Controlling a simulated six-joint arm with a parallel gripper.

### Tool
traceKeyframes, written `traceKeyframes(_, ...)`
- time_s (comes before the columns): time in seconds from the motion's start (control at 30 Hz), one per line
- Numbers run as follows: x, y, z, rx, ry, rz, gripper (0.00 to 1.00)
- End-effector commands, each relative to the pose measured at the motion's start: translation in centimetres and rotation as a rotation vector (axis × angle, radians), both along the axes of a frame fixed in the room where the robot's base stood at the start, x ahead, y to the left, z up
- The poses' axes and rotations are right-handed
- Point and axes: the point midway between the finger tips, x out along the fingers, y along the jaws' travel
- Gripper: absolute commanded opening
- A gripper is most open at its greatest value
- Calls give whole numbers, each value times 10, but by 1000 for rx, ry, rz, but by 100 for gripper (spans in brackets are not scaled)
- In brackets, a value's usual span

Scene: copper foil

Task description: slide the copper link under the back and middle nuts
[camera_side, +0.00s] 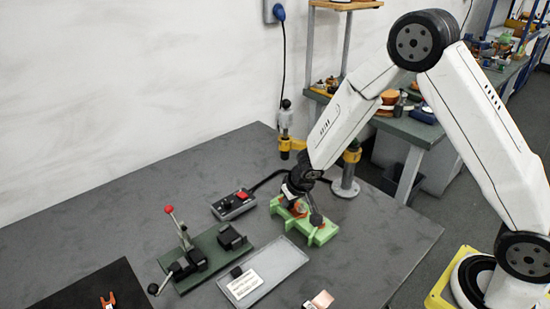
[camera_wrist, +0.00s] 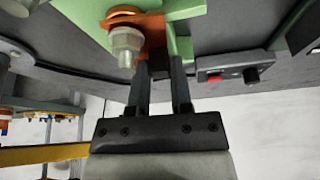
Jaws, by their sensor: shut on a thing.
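The green terminal block (camera_side: 318,232) stands on the grey table, and its edge fills the top of the wrist view (camera_wrist: 182,44). The copper link (camera_wrist: 152,28) is an orange piece lying against the green block, with a curved end beside a metal nut and stud (camera_wrist: 126,42). I cannot tell whether that end is fully under the nut. My gripper (camera_wrist: 160,70) is shut on the copper link, with a dark part between the fingers. In the side view my gripper (camera_side: 292,192) is down at the block and hides much of the link and the other nuts.
A control box with a red button (camera_side: 234,204) stands left of the block. A green fixture with a red-knobbed lever (camera_side: 205,258) is farther left. A grey tray with a label (camera_side: 270,270) lies in front. The right side of the table is clear.

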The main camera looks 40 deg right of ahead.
Motion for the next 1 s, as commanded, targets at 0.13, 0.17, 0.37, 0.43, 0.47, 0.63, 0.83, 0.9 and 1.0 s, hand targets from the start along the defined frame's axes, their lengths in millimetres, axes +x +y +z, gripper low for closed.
traceKeyframes(0.13, 0, 0, 0, 0, 0, 0, 0)
traceKeyframes(0.17, 0, 0, 0, 0, 0, 0, 0)
traceKeyframes(0.37, 0, 0, -2, 0, 0, 0, 0)
traceKeyframes(0.43, 0, 0, -2, 0, 0, 0, 0)
traceKeyframes(0.47, 0, 0, -2, 0, 0, 0, 0)
traceKeyframes(0.63, 0, 0, -3, 0, 0, 0, 0)
traceKeyframes(0.83, 0, 0, -3, 0, 0, 0, 38)
traceKeyframes(0.9, 0, 0, -3, 0, 0, 0, 38)
traceKeyframes(1.0, 0, 0, -3, 0, 0, 0, 38)
